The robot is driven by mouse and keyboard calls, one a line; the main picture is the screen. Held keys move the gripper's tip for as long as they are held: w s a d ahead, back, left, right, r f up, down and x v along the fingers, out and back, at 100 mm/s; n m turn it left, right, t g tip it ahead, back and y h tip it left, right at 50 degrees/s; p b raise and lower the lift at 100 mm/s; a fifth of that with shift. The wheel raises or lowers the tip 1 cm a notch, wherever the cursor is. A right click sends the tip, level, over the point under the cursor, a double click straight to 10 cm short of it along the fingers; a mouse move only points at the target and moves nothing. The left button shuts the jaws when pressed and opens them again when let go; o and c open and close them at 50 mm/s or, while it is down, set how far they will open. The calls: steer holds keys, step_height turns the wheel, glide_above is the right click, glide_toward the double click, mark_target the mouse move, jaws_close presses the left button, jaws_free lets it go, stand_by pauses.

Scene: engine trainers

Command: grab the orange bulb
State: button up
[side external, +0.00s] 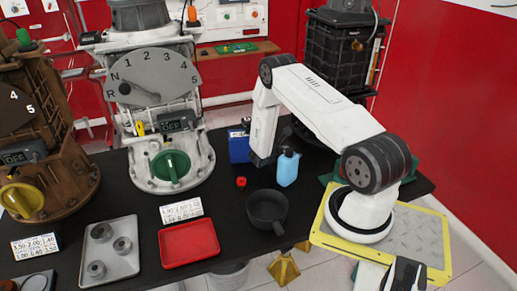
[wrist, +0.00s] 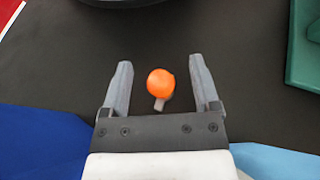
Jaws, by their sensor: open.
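The orange bulb (wrist: 161,82) has a round orange head and a short greyish stub. In the wrist view it is on the dark table, between the two fingers of my gripper (wrist: 160,63). The fingers are spread, with a visible gap on each side of the bulb, and do not touch it. In the side external view my arm's end reaches down at the back of the table between the blue box and the light blue bottle. The fingers and this bulb are hidden there.
The blue box (side external: 239,147) and light blue bottle (side external: 287,168) stand close to my arm's end. A green object (wrist: 304,45) lies at the right in the wrist view. A black pan (side external: 267,210), red cap (side external: 241,182), red tray (side external: 189,243) and grey tray (side external: 109,271) occupy the front.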

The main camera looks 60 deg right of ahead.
stand_by(0.4)
jaws_close()
steer(key=shift+r, duration=0.1)
steer(key=shift+r, duration=4.95)
